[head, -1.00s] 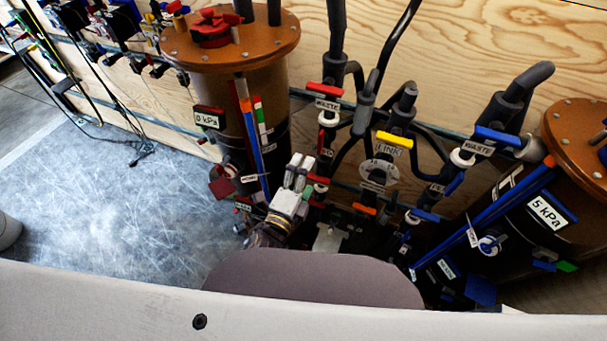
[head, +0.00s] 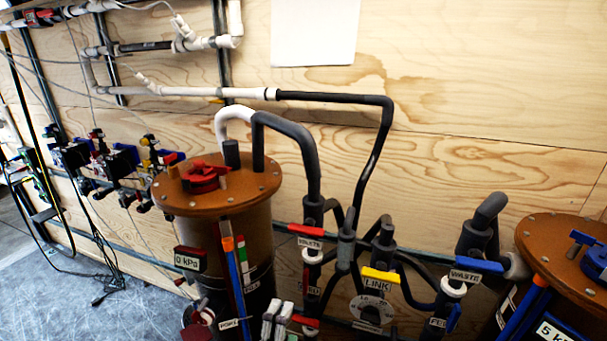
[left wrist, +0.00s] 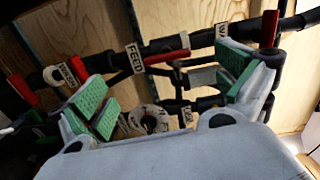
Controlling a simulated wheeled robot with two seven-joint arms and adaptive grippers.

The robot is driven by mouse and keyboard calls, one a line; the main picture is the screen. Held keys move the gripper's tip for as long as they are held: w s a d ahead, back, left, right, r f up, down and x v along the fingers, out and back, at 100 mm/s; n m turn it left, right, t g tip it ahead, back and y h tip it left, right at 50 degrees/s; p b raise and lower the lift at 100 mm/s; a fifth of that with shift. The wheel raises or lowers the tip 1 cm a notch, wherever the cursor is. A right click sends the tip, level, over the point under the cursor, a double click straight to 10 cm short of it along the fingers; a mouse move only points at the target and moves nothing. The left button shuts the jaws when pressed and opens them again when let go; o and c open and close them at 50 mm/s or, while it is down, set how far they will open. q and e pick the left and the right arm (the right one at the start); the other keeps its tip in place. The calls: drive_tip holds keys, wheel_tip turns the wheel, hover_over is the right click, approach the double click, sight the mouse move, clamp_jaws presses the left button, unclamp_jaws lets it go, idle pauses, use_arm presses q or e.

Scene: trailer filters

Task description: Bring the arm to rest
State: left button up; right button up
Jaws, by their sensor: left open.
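My left gripper (head: 276,319) shows only as pale fingertips at the bottom edge of the head view, in front of the filter pipework; the rest of that arm is cut off. In the left wrist view my left gripper (left wrist: 168,88) is open. Its two green-padded fingers are wide apart with nothing held between them. Behind them are a pipe with a FEED label (left wrist: 135,58) and red valve handles (left wrist: 270,28). I cannot tell from this view whether a finger touches the pipework. My right gripper is in neither view.
The left filter tank (head: 215,200), with a red knob on its lid, stands left of the valves. A red handle (head: 305,231), a yellow LINK handle (head: 381,276) and a blue WASTE handle (head: 477,265) sit on the pipes. Another tank (head: 570,250) is at right. Bare floor (head: 60,300) lies lower left.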

use_arm(q)
drive_tip(key=a+f+n+g+y, duration=0.4)
drive_tip(key=a+f+n+y, duration=0.15)
drive_tip(key=a+n, duration=0.5)
drive_tip(key=s+a+f+n+g, duration=0.3)
drive_tip(key=s+a+n+g, duration=0.1)
drive_tip(key=s+g, duration=0.15)
drive_tip(key=s+a+f+n+g, duration=0.3)
drive_tip(key=s+n+g, duration=0.1)
drive_tip(key=s, duration=0.3)
wheel_tip(320, 180, down, 33)
drive_tip(key=s+g, duration=0.1)
drive_tip(key=s, duration=0.2)
drive_tip(key=s+a+f, duration=0.2)
drive_tip(key=s+f, duration=0.8)
drive_tip(key=s+a+f+g, duration=0.1)
drive_tip(key=s+a+f, duration=0.2)
drive_tip(key=s+f, duration=0.6)
drive_tip(key=shift+s+a+f+m, duration=0.35)
drive_tip(key=shift+s, duration=0.85)
